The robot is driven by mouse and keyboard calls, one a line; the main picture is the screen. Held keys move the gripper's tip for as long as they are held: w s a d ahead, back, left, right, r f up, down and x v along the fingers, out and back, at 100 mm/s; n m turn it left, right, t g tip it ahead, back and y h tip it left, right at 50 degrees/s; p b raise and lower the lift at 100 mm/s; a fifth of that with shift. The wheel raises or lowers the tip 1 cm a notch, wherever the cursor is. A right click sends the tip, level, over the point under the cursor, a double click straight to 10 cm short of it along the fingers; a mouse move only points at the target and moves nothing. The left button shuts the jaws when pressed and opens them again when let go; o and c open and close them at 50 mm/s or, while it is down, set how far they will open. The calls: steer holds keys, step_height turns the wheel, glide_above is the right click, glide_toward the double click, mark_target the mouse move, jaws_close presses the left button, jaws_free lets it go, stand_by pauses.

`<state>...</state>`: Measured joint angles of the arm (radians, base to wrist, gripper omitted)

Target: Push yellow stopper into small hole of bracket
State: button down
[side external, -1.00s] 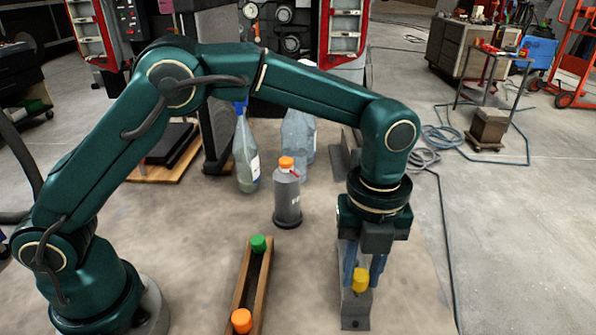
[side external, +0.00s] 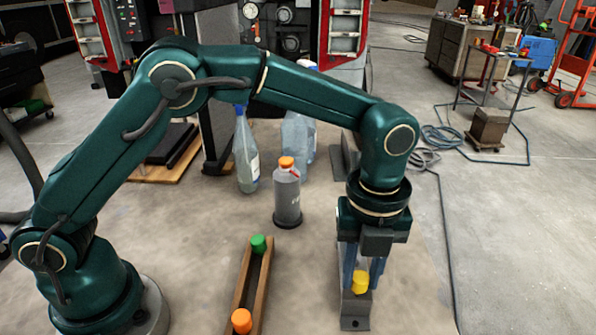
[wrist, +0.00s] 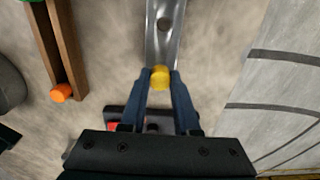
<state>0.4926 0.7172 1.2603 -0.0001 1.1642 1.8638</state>
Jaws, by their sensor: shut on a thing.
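The yellow stopper (side external: 360,282) is held between the fingertips of my gripper (side external: 361,284), which points straight down over the bracket. The grey metal bracket (side external: 355,312) lies lengthwise on the floor-coloured surface. In the wrist view the stopper (wrist: 160,77) is between the two blue fingers, at the near end of the bracket (wrist: 152,45). A round dark hole shows farther along the bracket in that view. The stopper covers the spot under it. I cannot tell whether its lower end is in a hole or just above the metal.
A wooden rack (side external: 251,288) with a green stopper (side external: 258,244) and an orange stopper (side external: 241,320) lies left of the bracket. A grey bottle with an orange cap (side external: 287,195) and clear bottles (side external: 246,155) stand behind. The surface right of the bracket is clear.

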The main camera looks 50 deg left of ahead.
steer(key=shift+f, duration=0.45)
stand_by(0.5)
steer(key=shift+c, duration=0.4)
jaws_free()
steer(key=shift+r, duration=3)
